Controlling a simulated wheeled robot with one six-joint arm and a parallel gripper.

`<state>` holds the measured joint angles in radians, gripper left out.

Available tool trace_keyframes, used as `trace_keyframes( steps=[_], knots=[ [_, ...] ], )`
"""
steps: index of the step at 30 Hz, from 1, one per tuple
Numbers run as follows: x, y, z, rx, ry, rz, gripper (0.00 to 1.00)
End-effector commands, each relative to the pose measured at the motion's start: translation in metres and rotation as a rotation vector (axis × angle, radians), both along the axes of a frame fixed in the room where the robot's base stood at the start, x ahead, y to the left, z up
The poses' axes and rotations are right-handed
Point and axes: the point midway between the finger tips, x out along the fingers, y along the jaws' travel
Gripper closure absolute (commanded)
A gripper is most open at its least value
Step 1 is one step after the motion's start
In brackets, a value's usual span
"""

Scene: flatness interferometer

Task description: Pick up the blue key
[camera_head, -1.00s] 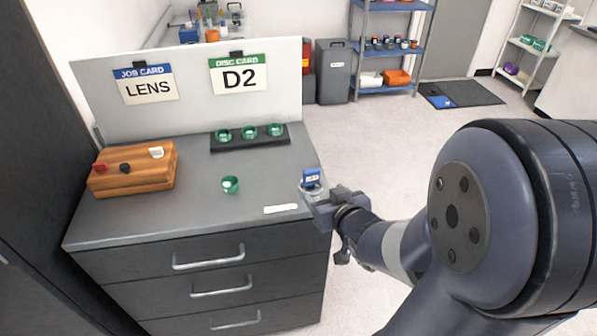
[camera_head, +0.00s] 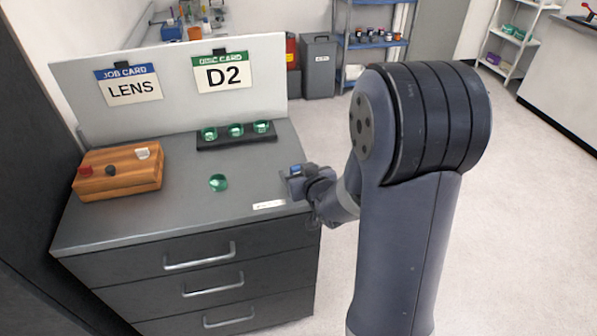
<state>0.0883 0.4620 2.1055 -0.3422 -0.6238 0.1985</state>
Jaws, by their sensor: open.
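A small blue piece, seemingly the blue key (camera_head: 296,168), shows at the right edge of the grey cabinet top (camera_head: 175,215). My gripper (camera_head: 297,181) is right at it, reaching in from the right. The jaws are open. The gripper covers the lower part of the blue piece and whatever is under it. I cannot tell whether the fingers touch it.
A wooden block (camera_head: 118,181) with red, black and white pieces stands at left. A green cup-like piece (camera_head: 218,183) sits mid-top. A black rack (camera_head: 237,141) holds green pieces before a white board (camera_head: 180,115). A white strip (camera_head: 269,205) lies near the front edge.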

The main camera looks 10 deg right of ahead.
Motion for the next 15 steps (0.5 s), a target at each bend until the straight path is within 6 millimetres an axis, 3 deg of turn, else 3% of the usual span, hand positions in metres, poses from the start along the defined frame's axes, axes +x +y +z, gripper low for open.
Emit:
trace_keyframes(
  steps=[11, 15],
  knots=[
    [0.0085, 0.0012, -0.0040, 0.000, -0.001, 0.000, 0.35],
    [0.0084, 0.0011, -0.0039, 0.000, 0.000, 0.000, 0.44]
  ],
)
